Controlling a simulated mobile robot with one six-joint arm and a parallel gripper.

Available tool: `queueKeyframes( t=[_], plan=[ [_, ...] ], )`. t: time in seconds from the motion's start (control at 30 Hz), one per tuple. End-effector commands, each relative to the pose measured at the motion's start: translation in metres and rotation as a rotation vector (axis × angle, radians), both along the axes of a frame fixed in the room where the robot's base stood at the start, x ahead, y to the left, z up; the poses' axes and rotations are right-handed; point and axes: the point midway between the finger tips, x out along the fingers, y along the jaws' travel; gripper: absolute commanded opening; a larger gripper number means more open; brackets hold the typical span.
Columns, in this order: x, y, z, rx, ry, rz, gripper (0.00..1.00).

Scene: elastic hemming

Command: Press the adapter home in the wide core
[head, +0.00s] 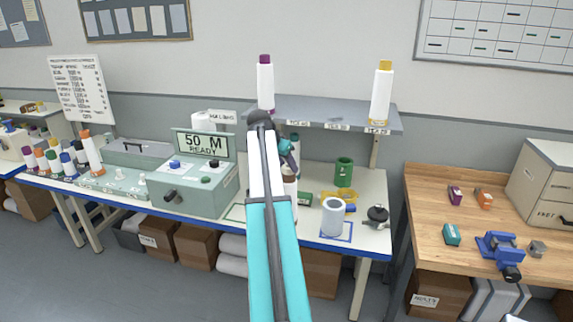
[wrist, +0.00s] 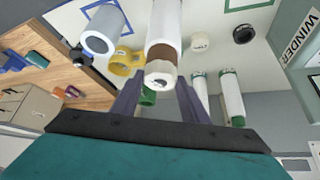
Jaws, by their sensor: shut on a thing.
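The wide core appears to be the pale grey tube (head: 333,216), upright in a blue outline on the table. Its open bore shows in the wrist view (wrist: 100,42). My gripper (head: 287,150) is left of and above it, partly hidden by my arm. In the wrist view the fingers (wrist: 160,92) are on either side of the cream end of a white spool (wrist: 164,25) with a brown band, which they appear to hold. I cannot tell for sure which piece is the adapter; a yellow ring-like piece (head: 345,199) lies just behind the core.
A green cylinder (head: 344,171) stands behind the core and a black knobbed object (head: 377,216) to its right. The grey shelf (head: 350,113), with tall spools on it, overhangs the back. The winder box (head: 196,180) is at left. A wooden bench (head: 430,205) stands apart at right.

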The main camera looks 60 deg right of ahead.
Motion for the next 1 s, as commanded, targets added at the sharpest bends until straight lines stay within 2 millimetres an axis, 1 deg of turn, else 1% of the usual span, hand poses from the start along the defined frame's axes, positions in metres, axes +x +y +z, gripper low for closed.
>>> queueKeyframes(
  t=[0.13, 0.17, 0.2, 0.27, 0.3, 0.73, 0.87, 1.0],
  plan=[
    [0.0, 0.0, 0.0, 0.0, 0.0, 0.0, 0.24],
    [0.0, 0.0, 0.0, 0.0, 0.0, 0.0, 0.44],
    [0.0, 0.0, 0.0, 0.0, 0.0, 0.0, 0.51],
    [0.0, 0.0, 0.0, 0.0, 0.0, 0.0, 0.61],
    [0.0, 0.0, 0.0, 0.0, 0.0, 0.0, 0.62],
    [0.001, 0.002, 0.003, -0.001, -0.001, 0.001, 0.62],
    [0.001, 0.006, 0.009, -0.001, -0.001, 0.001, 0.62],
    [0.002, 0.014, 0.02, -0.001, -0.002, 0.001, 0.62]
  ],
)
